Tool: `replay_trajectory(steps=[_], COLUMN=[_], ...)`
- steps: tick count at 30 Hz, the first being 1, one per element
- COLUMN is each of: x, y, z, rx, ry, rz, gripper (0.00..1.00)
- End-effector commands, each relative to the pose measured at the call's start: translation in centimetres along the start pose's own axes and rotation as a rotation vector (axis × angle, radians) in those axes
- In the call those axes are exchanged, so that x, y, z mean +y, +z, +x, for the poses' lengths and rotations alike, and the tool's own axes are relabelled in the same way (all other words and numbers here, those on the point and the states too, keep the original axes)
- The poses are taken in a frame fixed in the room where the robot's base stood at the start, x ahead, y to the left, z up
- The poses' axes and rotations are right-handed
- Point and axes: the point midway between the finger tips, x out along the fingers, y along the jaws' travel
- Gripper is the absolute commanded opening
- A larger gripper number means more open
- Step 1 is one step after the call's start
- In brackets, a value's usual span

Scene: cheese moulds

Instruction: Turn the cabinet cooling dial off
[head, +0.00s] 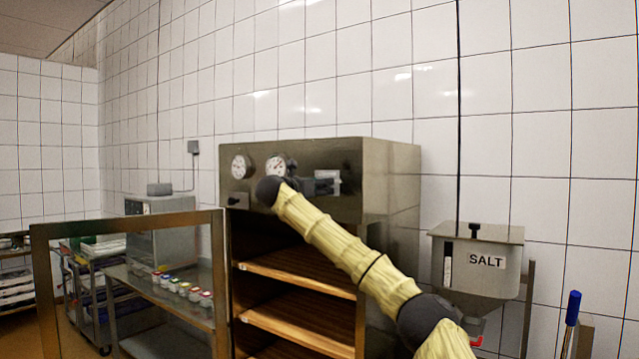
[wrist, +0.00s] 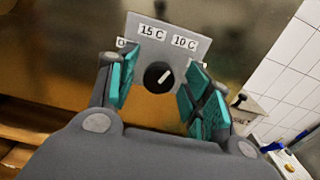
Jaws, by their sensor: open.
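The cooling dial (wrist: 158,77) is a round black knob on a light label plate (wrist: 160,35), seen in the wrist view. Its white mark points up and right, toward the 10 C label. A 15 C label is at the top, and a label at the left is partly hidden behind a finger. My gripper (wrist: 160,88) is open, its teal-padded fingers on either side of the knob; I cannot tell whether they touch it. In the head view my arm reaches the upper front of the steel cabinet (head: 390,175), beside the plate (head: 328,176), and hides the dial.
Two round gauges, the left one (head: 241,166) and the right one (head: 276,166), sit on the cabinet front. Wooden shelves (head: 300,322) lie below. The framed door (head: 128,222) stands open at left. A salt bin (head: 478,262) hangs at right.

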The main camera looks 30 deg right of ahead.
Motion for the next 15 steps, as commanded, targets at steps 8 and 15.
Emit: replay_trajectory(steps=[8,15], x=[-0.02,-0.01], y=[-0.02,-0.01], z=[0.31,0.28], rx=[-0.001,-0.001], ry=[0.0,0.0], rz=[0.0,0.0], gripper=[0.5,0.19])
